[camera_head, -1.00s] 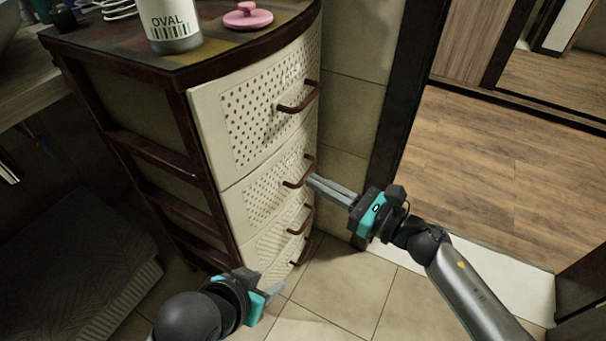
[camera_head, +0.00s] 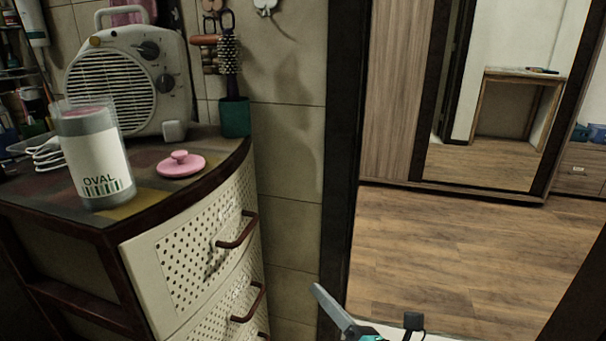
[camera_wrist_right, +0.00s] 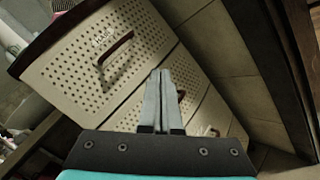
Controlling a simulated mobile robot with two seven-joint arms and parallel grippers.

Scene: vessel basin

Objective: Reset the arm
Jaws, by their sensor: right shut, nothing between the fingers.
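My right gripper (camera_head: 330,303) shows at the bottom of the head view, to the right of the drawer cabinet (camera_head: 192,262). Its fingers are together and empty. In the right wrist view the shut fingers (camera_wrist_right: 163,100) point toward the cabinet's drawer fronts (camera_wrist_right: 95,75), overlapping a lower handle in the picture; I cannot tell contact there. In the head view the fingers are apart from the handles. The upper drawer handle (camera_head: 237,229) and a lower handle (camera_head: 250,303) are visible, and the drawers look closed. My left gripper is out of view.
On the cabinet top stand a grey and white OVAL container (camera_head: 95,160), a pink lid (camera_head: 181,164), a fan heater (camera_head: 130,80) and a green cup with a brush (camera_head: 235,117). A dark door frame (camera_head: 345,150) stands right of the cabinet. Open wooden floor (camera_head: 450,230) lies beyond.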

